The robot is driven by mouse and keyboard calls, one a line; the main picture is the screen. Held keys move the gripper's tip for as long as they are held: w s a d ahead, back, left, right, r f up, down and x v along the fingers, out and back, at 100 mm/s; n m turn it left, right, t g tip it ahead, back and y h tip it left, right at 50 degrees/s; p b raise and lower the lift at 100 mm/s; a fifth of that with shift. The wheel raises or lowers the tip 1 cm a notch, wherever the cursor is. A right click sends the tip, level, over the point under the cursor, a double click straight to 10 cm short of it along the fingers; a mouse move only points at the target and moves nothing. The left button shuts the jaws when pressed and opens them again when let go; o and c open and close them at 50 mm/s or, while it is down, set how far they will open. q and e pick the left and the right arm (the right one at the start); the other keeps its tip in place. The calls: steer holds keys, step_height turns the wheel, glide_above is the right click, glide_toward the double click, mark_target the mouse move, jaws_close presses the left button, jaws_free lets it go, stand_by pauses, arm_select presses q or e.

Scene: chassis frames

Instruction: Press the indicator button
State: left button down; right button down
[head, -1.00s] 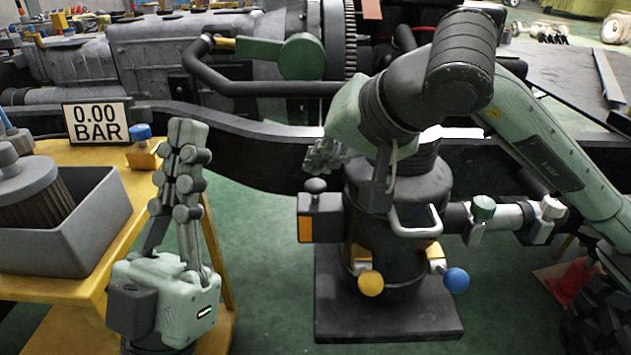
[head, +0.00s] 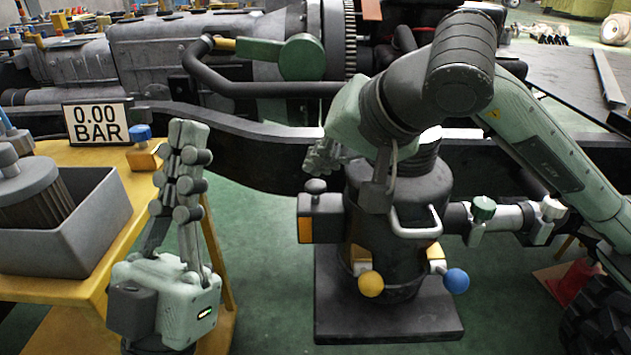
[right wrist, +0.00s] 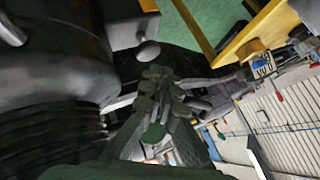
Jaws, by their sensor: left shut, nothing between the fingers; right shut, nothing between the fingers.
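My arm partly hides the cylinder. My left gripper (head: 187,126) is shut and empty, pointing up beside the yellow table.
A sign reading 0.00 BAR (head: 97,122), a yellow block with a blue knob (head: 141,133) and a grey bin (head: 75,240) are on the yellow table (head: 135,190). A dark chassis rail (head: 235,140) runs behind. Yellow (head: 370,284) and blue (head: 456,281) balls stick out low on the cylinder.

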mark_target(319, 186)
steer(key=shift+f, duration=0.1)
steer(key=shift+f+b, duration=0.3)
steer(key=shift+b, duration=0.45)
steer(key=shift+f+b, duration=0.75)
steer(key=shift+b, duration=0.15)
stand_by(0.5)
steer(key=shift+r, duration=0.1)
stand_by(0.3)
steer(key=shift+r+p, duration=0.5)
steer(key=shift+r, duration=0.55)
steer(key=shift+r+p, duration=1.25)
steer(key=shift+r, duration=1.25)
